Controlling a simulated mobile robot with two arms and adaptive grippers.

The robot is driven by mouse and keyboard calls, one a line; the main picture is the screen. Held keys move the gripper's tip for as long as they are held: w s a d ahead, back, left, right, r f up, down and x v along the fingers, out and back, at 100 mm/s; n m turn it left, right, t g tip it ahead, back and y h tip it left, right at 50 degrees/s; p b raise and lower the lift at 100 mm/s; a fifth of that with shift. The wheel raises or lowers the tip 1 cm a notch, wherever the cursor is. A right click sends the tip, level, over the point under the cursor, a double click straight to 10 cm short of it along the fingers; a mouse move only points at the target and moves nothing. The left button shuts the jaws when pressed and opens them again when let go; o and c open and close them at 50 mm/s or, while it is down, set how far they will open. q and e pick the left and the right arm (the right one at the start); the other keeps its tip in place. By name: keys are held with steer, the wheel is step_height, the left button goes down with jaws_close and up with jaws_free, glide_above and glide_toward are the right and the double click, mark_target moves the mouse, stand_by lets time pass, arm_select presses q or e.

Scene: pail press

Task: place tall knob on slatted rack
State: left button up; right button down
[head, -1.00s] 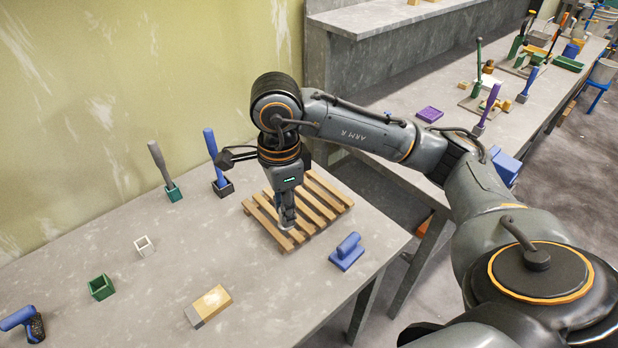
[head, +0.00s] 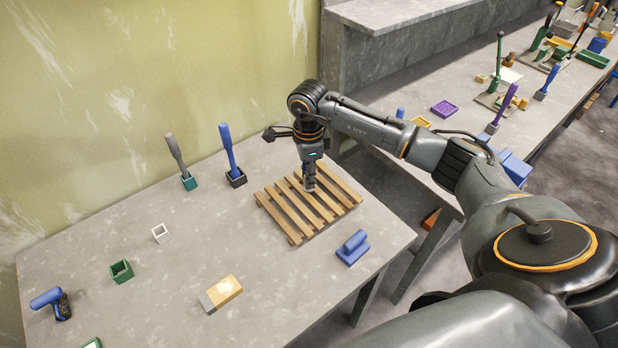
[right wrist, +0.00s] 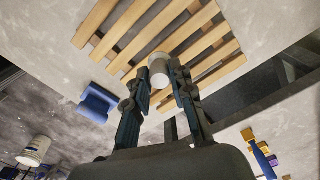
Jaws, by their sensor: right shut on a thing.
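The slatted rack (head: 288,225) is a wooden frame of parallel slats lying on the grey table. My right gripper (head: 309,184) points down over the rack's middle. In the right wrist view, the right gripper (right wrist: 164,82) is shut on a pale grey, round-ended piece, apparently the tall knob (right wrist: 159,68), with the slats behind it. In the head view the knob is mostly hidden by the fingers. I cannot tell whether it touches the slats. My left gripper is not in view.
A blue handled block (head: 352,248) stands right of the rack. Blue (head: 228,150) and grey (head: 176,155) handles stand in small holders to its left. A wood-and-grey block (head: 221,293), green box (head: 121,271) and white square ring (head: 160,233) lie nearer the front.

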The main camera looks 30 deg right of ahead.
steer(key=shift+w+d+f, duration=0.15)
steer(key=shift+f, duration=0.1)
step_height(320, 180, down, 3)
steer(key=shift+w+d+f+p, duration=0.1)
steer(key=shift+w+p, duration=0.05)
steer(key=shift+p, duration=1)
steer(key=shift+f, duration=0.1)
steer(key=shift+f, duration=0.1)
steer(key=shift+f+b, duration=0.15)
steer(key=shift+b, duration=0.25)
steer(key=c, duration=1.1)
jaws_free()
steer(key=shift+c, duration=0.2)
